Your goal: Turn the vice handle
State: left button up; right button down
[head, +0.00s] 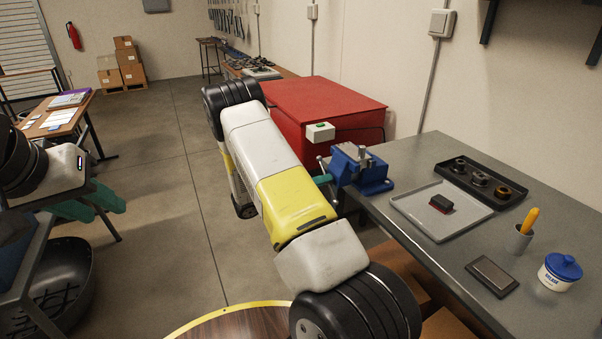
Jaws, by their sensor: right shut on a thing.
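The rest of that gripper is hidden behind my white and yellow right arm. My left gripper (98,205) is far from the vice at the left, with its teal fingers apart and nothing seen between them.
The grey workbench (452,250) carries a grey tray (408,206) with a dark block, a black tray (451,176) with metal parts, a cup (523,238) and a blue-lidded jar (560,272). A red cabinet (310,103) stands behind the vice. Open floor lies at left centre.

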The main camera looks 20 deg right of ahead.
jog(key=shift+a, duration=0.1)
jog(key=shift+s+m, duration=0.2)
jog(key=shift+m, duration=9.1)
jog(key=c, duration=1.1)
grip_release()
jog(key=shift+c, duration=0.2)
